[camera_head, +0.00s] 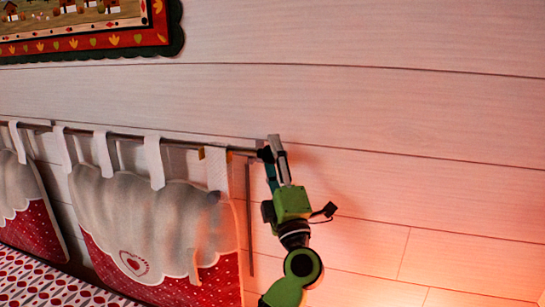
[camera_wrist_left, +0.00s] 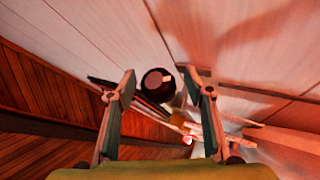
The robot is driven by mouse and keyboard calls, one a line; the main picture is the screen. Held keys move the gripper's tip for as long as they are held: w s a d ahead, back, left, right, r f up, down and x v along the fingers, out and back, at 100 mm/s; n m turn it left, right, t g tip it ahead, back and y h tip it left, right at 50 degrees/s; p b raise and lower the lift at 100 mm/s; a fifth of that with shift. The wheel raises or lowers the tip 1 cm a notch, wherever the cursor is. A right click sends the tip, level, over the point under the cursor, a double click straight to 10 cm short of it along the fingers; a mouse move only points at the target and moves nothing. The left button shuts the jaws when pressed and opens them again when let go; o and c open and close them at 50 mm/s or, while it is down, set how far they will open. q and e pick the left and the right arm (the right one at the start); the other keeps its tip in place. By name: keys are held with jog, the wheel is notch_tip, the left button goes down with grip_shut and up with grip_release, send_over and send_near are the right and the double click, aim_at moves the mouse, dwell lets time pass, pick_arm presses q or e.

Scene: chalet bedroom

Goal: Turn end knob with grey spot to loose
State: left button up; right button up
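The end knob (camera_wrist_left: 157,86) shows in the left wrist view as a dark, round end with a brownish-grey spot and a small pale mark at its upper right. It sits at the end of the curtain rod (camera_head: 130,135), which runs along the wall in the head view. My left gripper (camera_wrist_left: 160,82) is open, with one finger on each side of the knob and a gap showing on both sides. In the head view my left gripper (camera_head: 270,150) is at the rod's right end and largely hides the knob. My right gripper is not in view.
Grey and red padded cushions (camera_head: 150,230) hang from the rod by white loops, left of the gripper. A framed picture (camera_head: 90,25) hangs above. The white plank wall (camera_head: 420,120) is close behind; its right part is clear.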

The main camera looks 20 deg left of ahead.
pick_arm(q)
jog(key=v, duration=1.2)
